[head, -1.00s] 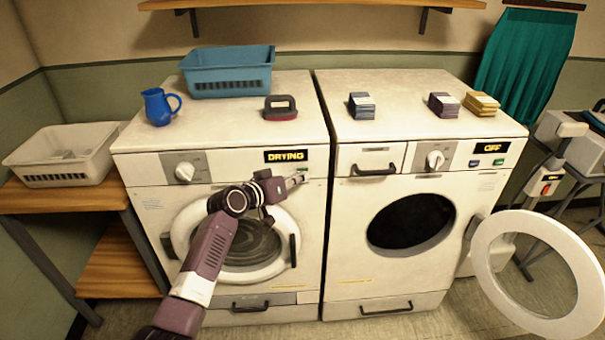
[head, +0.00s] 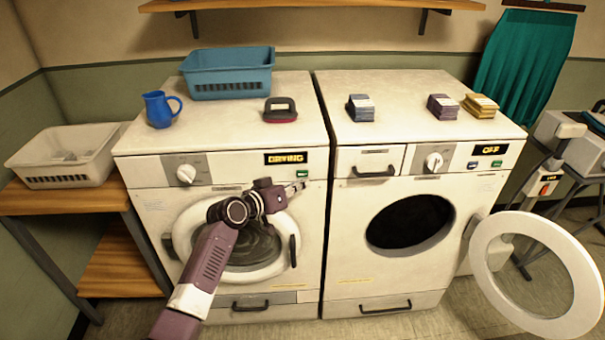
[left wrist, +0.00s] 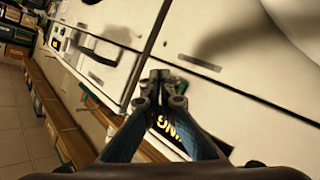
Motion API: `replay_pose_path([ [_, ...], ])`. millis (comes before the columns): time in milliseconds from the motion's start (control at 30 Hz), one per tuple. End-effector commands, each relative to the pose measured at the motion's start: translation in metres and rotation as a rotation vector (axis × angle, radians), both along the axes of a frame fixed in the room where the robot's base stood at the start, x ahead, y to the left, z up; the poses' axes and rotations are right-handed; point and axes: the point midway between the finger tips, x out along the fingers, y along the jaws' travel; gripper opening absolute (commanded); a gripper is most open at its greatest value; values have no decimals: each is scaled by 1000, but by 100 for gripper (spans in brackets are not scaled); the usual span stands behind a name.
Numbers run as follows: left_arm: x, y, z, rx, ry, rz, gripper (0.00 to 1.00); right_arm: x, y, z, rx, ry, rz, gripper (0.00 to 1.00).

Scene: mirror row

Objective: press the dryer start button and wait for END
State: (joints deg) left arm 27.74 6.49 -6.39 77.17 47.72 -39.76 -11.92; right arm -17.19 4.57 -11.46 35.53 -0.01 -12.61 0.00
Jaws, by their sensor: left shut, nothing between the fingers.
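The left machine is the dryer (head: 145,235); its round door (head: 245,268) is shut and its display (head: 285,158) reads DRYING. A green button (head: 302,173) is just below the display. My left gripper (head: 300,187) is shut and empty, with its tips just below the green button in the head view; whether they touch the panel I cannot tell. In the left wrist view the closed fingertips (left wrist: 162,82) are in front of the white panel, and part of the lit display (left wrist: 163,124) shows between the fingers. My right gripper is not in view.
The right machine (head: 345,245) reads OFF and its round door (head: 540,275) stands open to the right. A white basket (head: 70,180) is on the left shelf.

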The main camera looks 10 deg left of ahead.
Motion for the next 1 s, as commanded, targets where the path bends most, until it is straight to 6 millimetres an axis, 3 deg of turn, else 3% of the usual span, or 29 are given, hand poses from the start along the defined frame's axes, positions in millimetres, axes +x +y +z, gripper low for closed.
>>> replay_pose_path([
  [100,-12,-3,4,1,1,0,0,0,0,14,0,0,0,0],
  [433,-41,-9,2,1,1,0,0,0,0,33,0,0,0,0],
  [1000,-43,-10,1,0,0,0,0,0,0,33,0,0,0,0],
])
